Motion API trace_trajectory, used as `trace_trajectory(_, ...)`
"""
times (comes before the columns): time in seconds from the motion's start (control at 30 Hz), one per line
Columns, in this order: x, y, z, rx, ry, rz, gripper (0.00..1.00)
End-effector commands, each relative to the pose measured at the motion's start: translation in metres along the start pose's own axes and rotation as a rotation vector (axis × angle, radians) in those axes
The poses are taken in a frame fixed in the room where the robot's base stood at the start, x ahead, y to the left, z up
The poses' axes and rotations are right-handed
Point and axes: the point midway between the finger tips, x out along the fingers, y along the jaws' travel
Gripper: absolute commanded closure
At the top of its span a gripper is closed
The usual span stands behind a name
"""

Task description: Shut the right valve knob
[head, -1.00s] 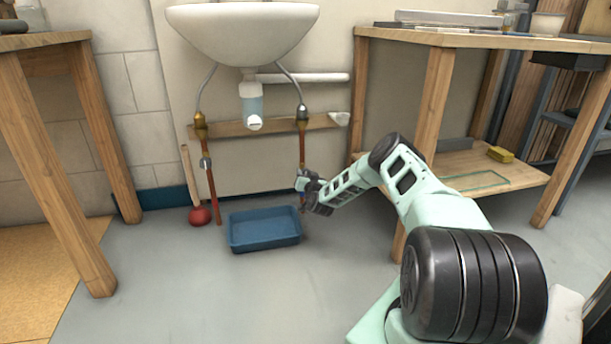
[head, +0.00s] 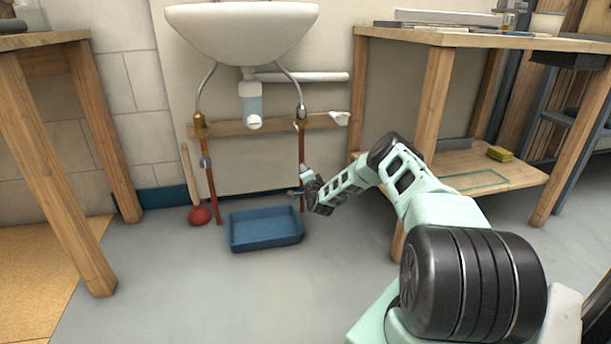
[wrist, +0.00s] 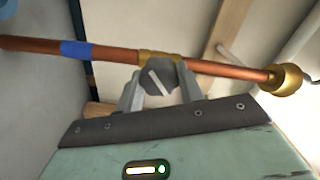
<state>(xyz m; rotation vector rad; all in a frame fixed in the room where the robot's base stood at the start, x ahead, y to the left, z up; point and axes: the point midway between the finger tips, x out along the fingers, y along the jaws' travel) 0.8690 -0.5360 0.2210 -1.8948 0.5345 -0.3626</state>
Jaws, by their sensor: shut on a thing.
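The right valve knob (wrist: 157,76) is grey with a pale bar mark across its face. It sits at a brass fitting (wrist: 160,56) on the right copper pipe (wrist: 115,51), which also shows under the sink in the head view (head: 302,146). My gripper (wrist: 160,90) has one finger on each side of the knob and is shut on it. In the head view my gripper (head: 302,184) is at the lower part of the right pipe and hides the knob. The left valve knob (head: 205,162) is on the left pipe.
A blue tray (head: 265,230) is on the floor just left of my gripper. A red plunger (head: 200,215) stands by the left pipe. The sink (head: 243,30) is above. A wooden workbench (head: 437,95) stands on the right. The floor in front is clear.

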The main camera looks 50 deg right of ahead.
Motion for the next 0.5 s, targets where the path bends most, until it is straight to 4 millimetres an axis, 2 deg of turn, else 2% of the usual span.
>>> trace_trajectory(0.5, -0.0009, 0.0037, 0.0007, 0.454, 0.000, 0.002, 0.86)
